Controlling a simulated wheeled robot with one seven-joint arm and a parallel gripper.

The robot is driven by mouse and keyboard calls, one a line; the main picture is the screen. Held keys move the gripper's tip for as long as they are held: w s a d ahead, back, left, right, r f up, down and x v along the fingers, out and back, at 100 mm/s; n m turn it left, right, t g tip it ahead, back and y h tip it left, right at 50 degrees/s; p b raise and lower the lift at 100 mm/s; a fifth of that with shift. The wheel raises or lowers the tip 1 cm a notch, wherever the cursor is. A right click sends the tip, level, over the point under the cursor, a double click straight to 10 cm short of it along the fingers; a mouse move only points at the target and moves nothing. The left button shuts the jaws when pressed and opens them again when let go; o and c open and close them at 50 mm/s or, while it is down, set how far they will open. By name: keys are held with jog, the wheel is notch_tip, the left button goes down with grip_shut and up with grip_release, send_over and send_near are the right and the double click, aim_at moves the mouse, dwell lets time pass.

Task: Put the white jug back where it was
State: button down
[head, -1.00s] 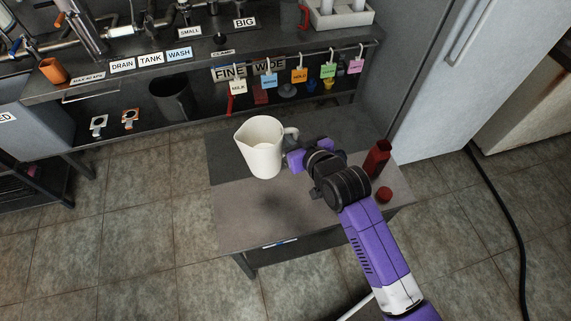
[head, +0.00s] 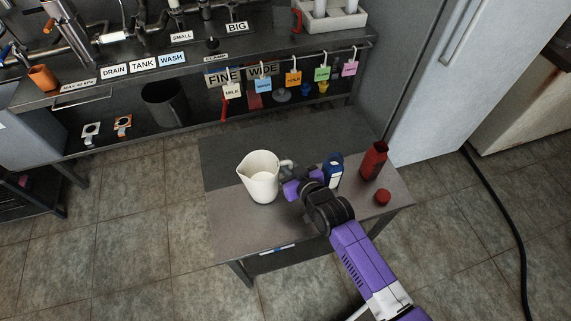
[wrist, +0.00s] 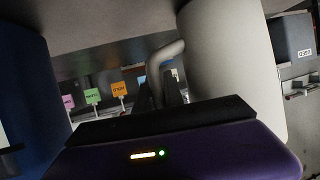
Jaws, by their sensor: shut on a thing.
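The white jug (head: 262,181) is upright at the left part of the small grey table (head: 235,225) in the head view. My gripper (head: 290,186) is at its right side, shut on the jug's handle. In the wrist view the jug's pale wall (wrist: 232,60) fills the right, and the handle (wrist: 160,62) runs down between my fingers. Whether the jug's base touches the table top or hangs just above it cannot be told for sure.
A blue bottle (head: 333,170) stands just right of my gripper. A red bottle (head: 373,160) and a red cap (head: 382,197) are at the table's right end. The table's front left is clear. A shelf bench (head: 190,60) with hanging tags stands behind.

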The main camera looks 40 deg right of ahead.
jog(key=shift+f, duration=0.1)
jog(key=c, duration=1.4)
grip_release()
jog(key=shift+c, duration=0.2)
jog(key=shift+s+r, duration=0.1)
jog(key=shift+r, duration=0.15)
jog(key=p+v, duration=0.1)
jog(key=v, duration=1)
jog(key=shift+s, duration=0.3)
jog(key=shift+s+a+r, duration=0.1)
